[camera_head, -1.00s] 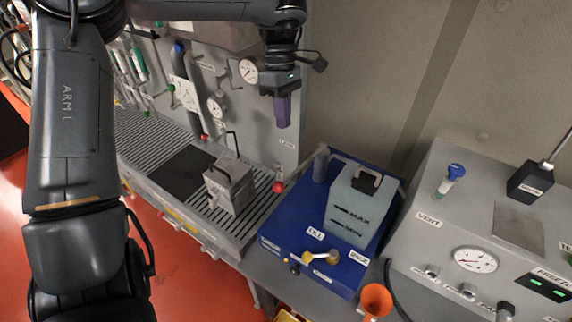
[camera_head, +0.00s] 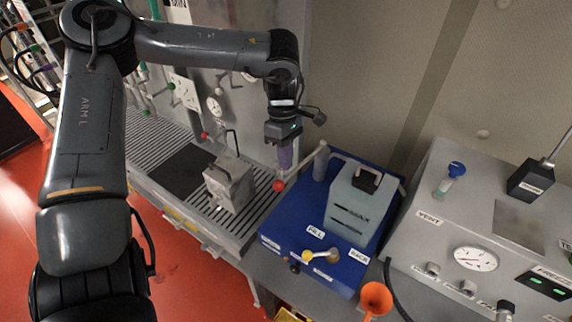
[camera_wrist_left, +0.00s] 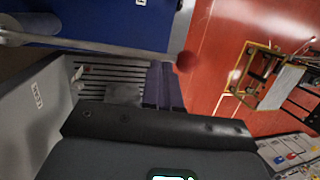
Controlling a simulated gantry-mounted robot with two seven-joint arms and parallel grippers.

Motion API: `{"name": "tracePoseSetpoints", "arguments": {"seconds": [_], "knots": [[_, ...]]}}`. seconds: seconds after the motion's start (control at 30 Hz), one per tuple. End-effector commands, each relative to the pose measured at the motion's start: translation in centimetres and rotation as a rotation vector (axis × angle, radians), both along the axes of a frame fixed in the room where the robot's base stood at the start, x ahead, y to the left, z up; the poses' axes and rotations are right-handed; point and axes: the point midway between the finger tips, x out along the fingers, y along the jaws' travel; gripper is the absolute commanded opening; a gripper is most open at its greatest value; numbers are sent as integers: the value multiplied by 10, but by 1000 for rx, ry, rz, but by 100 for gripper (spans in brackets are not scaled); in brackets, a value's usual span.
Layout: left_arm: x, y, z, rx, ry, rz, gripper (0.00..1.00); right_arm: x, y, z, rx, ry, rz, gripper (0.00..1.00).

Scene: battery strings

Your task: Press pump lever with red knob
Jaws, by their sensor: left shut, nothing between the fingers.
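The red knob (camera_head: 278,186) is at the end of a pale pump lever (camera_head: 306,168), which slopes up and right to a pivot at the corner of the blue pump unit (camera_head: 285,215). My left gripper (camera_head: 285,166) points down with purple fingers shut and empty, right over the knob end of the lever. In the left wrist view the knob (camera_wrist_left: 186,62) and lever (camera_wrist_left: 100,46) lie close by the shut fingertips (camera_wrist_left: 163,66). I cannot tell whether they touch. My right gripper is in neither view.
A grey box (camera_head: 230,184) with a handle stands on the slatted bench left of the lever. A pale tank (camera_head: 348,208) stands on the blue unit. A grey console (camera_head: 475,225) is at the right, and a gauge panel (camera_head: 240,120) rises behind the bench.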

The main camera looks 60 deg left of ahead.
Motion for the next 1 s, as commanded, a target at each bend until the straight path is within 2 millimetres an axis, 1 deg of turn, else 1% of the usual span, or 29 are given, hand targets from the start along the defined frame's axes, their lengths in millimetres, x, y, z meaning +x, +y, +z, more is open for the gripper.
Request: {"name": "tracePoseSetpoints", "arguments": {"seconds": [0.1, 0.3, 0.7, 0.87, 1.0], "knots": [[-1, -3, -11, -1, 2, 0, 0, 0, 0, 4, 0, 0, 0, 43], [-2, -6, -21, 0, 0, 0, 0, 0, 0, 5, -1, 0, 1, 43], [-2, -6, -22, 1, -2, 0, 0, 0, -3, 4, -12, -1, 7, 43], [-3, -7, -28, 9, -21, 0, 0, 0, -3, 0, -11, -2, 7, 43], [-6, -9, -41, 32, -66, -2, 0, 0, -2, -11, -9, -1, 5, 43]]}}
